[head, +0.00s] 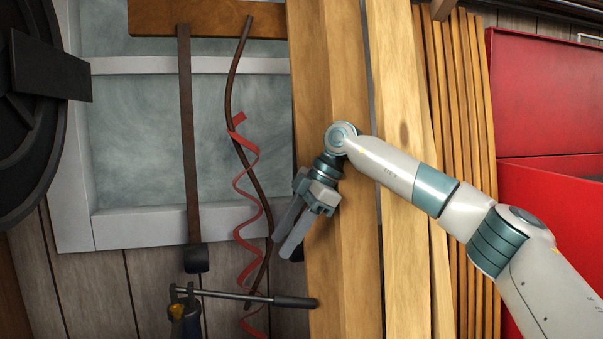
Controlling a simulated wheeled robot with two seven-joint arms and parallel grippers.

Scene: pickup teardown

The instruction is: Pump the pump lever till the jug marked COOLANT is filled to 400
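The pump lever (245,296) is a thin metal bar with a dark grip at its right end, near the bottom of the head view. It lies almost level, sloping slightly down to the right. Its left end meets a dark fitting on a blue and yellow body (184,318), partly cut off by the bottom edge. My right gripper (283,248) hangs above the lever's grip, pointing down and left. Its two fingers are apart with nothing seen between them, and it appears clear of the lever. The COOLANT jug and its marks are not in view. My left gripper is not in view.
Wooden boards (335,90) stand upright behind my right arm. A red spiral strip (247,180) and a brown rod (232,75) hang close left of the gripper. A dark strap (187,130) hangs further left. A red cabinet (550,100) stands at right.

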